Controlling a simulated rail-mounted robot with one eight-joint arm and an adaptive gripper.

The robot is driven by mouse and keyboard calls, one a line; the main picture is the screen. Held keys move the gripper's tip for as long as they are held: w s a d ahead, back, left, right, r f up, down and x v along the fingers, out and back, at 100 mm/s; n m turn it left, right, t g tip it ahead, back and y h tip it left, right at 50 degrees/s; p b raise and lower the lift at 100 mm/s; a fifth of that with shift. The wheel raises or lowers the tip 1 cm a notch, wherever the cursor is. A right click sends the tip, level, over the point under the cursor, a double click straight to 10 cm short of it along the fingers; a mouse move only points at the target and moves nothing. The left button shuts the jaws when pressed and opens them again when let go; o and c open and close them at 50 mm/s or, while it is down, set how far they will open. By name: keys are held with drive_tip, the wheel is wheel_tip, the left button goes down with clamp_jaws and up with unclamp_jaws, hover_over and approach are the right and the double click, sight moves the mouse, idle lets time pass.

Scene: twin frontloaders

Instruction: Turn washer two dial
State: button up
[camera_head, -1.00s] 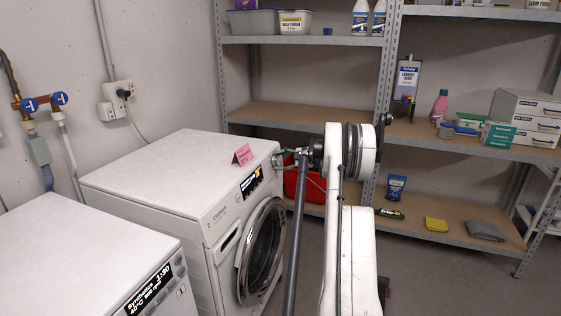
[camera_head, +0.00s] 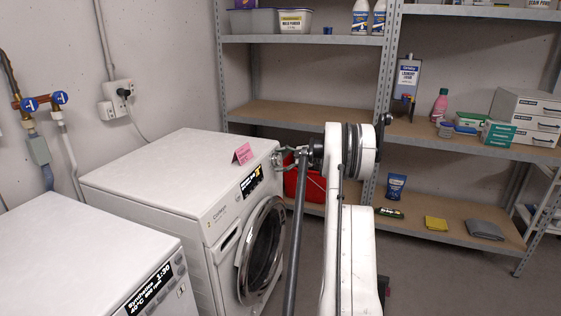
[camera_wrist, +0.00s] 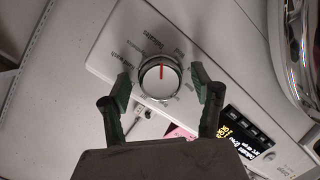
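The far washer (camera_head: 165,180) stands beyond the near one in the head view, with a pink card (camera_head: 242,153) on its top and a lit display (camera_head: 251,182). Its dial (camera_wrist: 160,77) shows in the wrist view as a round white knob with a chrome rim and a red mark pointing to the top of the picture. My gripper (camera_wrist: 160,88) is open, with one green finger on each side of the dial; I cannot tell whether they touch it. In the head view, my gripper (camera_head: 284,158) is at the front panel's right end, and the dial is hidden.
The near washer (camera_head: 90,255) stands at the lower left. The far washer's round chrome door (camera_head: 262,250) is below the panel. A red bin (camera_head: 305,187) and metal shelving (camera_head: 300,122) stand behind my arm. Open floor lies at the lower right.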

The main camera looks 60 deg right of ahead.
drive_tip(key=v, duration=1.2)
idle(0.5)
